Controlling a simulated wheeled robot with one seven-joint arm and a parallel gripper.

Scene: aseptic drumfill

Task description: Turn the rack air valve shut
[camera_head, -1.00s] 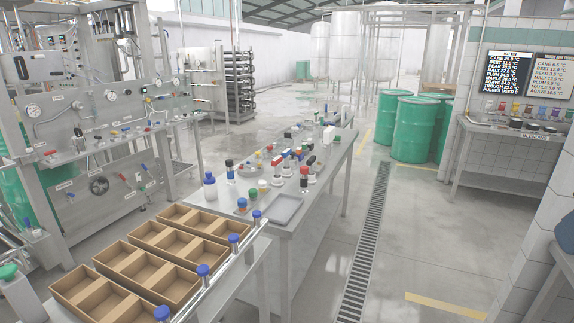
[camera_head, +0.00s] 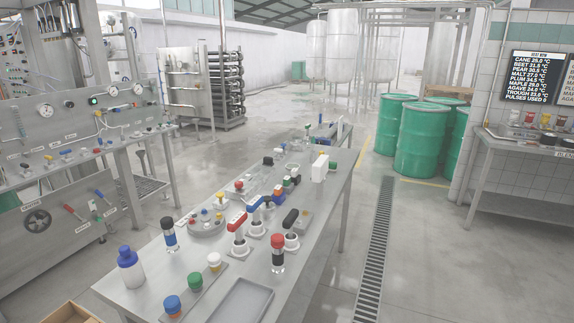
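My gripper is not in view. A steel panel rack (camera_head: 20,130) with round gauges, pipes and a shelf stands at the left. Along its shelf is a row of small coloured handles, among them a blue one (camera_head: 65,154). Below are a dark handwheel (camera_head: 37,221), a red-handled lever (camera_head: 75,213) and a blue-handled lever (camera_head: 104,196). The labels are too small to read, so I cannot tell which one is the rack air valve or how it is turned. A separate rack of dark stacked cylinders (camera_head: 229,85) stands further back.
A steel table (camera_head: 140,292) in front holds bottles, coloured caps, fittings and an empty tray (camera_head: 240,302). Green drums (camera_head: 416,140) stand at the back right, beside a side bench (camera_head: 520,197). Open floor with a drain grate (camera_head: 372,250) lies right of the table.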

